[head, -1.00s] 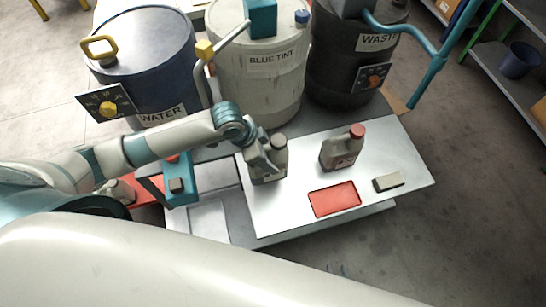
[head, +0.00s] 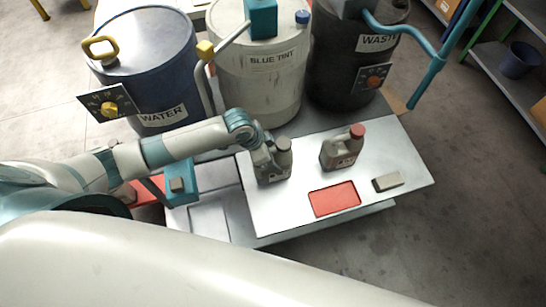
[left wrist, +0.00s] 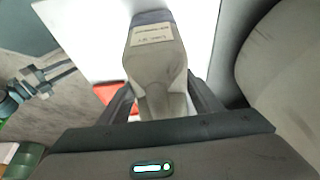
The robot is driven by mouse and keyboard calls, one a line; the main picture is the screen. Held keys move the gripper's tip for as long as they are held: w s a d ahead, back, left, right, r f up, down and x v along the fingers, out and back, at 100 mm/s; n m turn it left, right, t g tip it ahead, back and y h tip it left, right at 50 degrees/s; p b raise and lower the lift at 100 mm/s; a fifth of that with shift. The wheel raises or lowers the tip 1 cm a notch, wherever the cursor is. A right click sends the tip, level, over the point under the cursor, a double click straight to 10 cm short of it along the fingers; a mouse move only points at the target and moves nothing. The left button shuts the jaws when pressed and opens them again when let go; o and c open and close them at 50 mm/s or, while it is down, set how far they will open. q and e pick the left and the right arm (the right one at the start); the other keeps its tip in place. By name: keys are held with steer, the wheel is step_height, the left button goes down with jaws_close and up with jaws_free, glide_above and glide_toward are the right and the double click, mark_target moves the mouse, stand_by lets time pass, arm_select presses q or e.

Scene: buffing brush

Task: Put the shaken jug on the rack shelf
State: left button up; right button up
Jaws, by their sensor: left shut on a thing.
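A grey jug with a grey cap (head: 284,144) is at the left part of the white tabletop (head: 270,220). My left gripper (head: 266,165) is shut on this jug from its left side. In the left wrist view the jug (left wrist: 153,62), with a pale label, is between the two fingers of the left gripper (left wrist: 158,105). I cannot tell whether the jug touches the tabletop. My right gripper is not in view. A rack with grey shelves and green posts (head: 480,62) stands at the far right. I cannot tell whether it is the task's rack.
A jug with a red cap (head: 341,152), a red mat (head: 334,199) and a grey block (head: 388,182) are on the tabletop. Behind stand the blue WATER drum (head: 150,70), the BLUE TINT drum (head: 262,85) and the black WASTE drum (head: 340,75). A blue bucket (head: 518,60) is on the rack.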

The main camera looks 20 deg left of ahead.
arm_select(q)
steer(key=shift+f, duration=0.25)
arm_select(e)
steer(key=shift+s+d+f, duration=0.1)
steer(key=shift+s+f, duration=0.15)
steer(key=shift+s, duration=0.1)
arm_select(q)
steer(key=o, duration=1.5)
steer(key=shift+f, duration=0.15)
steer(key=shift+o, duration=0.2)
arm_select(e)
steer(key=shift+w+r, duration=0.1)
steer(key=shift+w, duration=0.1)
